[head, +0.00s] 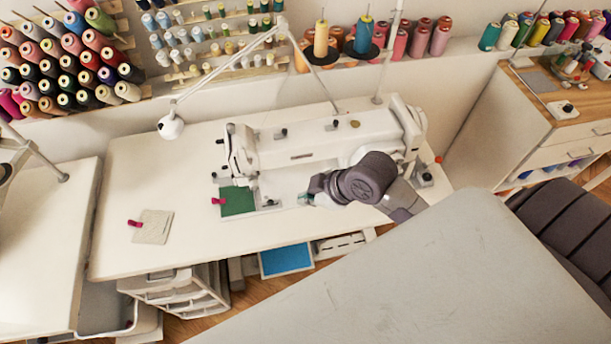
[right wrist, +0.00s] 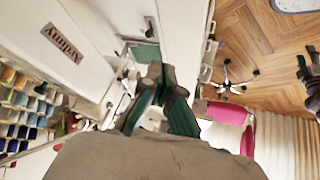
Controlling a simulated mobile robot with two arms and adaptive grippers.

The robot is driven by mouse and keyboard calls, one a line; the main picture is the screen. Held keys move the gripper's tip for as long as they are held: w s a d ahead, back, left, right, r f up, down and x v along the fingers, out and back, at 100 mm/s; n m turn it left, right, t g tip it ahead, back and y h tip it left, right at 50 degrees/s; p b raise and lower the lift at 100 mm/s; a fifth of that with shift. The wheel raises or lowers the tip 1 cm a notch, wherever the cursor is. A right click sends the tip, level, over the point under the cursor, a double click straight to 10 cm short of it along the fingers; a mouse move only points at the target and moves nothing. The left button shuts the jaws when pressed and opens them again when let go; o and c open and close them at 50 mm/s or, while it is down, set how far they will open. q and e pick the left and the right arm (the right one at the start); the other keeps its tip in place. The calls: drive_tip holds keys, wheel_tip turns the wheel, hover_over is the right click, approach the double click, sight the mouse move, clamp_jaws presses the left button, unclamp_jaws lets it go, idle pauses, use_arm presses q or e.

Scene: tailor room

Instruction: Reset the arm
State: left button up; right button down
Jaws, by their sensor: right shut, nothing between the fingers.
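My right arm reaches over the white sewing table in the head view, in front of the white sewing machine (head: 310,145). My right gripper (head: 304,198) points left, and its dark green fingers show in the right wrist view (right wrist: 158,85). Their tips are together and hold nothing. A green cloth piece (head: 237,201) lies at the machine's needle end, with a pink clip (head: 218,201) on its left edge. The cloth is left of my gripper, apart from it. My left gripper is not in the head view.
A light cloth square (head: 153,227) with a red clip lies on the left of the white table (head: 118,250). A lamp (head: 171,127) hangs over the table. A grey surface (head: 430,285) fills the front right. Thread racks line the wall behind.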

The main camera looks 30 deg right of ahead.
drive_tip(key=s+d+f+m+g+h, duration=0.15)
drive_tip(key=s+m+h, duration=0.25)
drive_tip(key=s+m, duration=0.75)
wheel_tip(320, 180, down, 25)
drive_tip(key=s+n+g+b, duration=0.2)
drive_tip(key=s+n, duration=0.1)
drive_tip(key=s+d+f+g, duration=0.1)
drive_tip(key=s+d+f, duration=0.1)
drive_tip(key=s+f, duration=1.5)
wheel_tip(320, 180, down, 3)
drive_tip(key=shift+d+r+b, duration=0.1)
drive_tip(key=shift+d+b, duration=0.15)
drive_tip(key=shift+b, duration=0.2)
drive_tip(key=shift+n, duration=0.25)
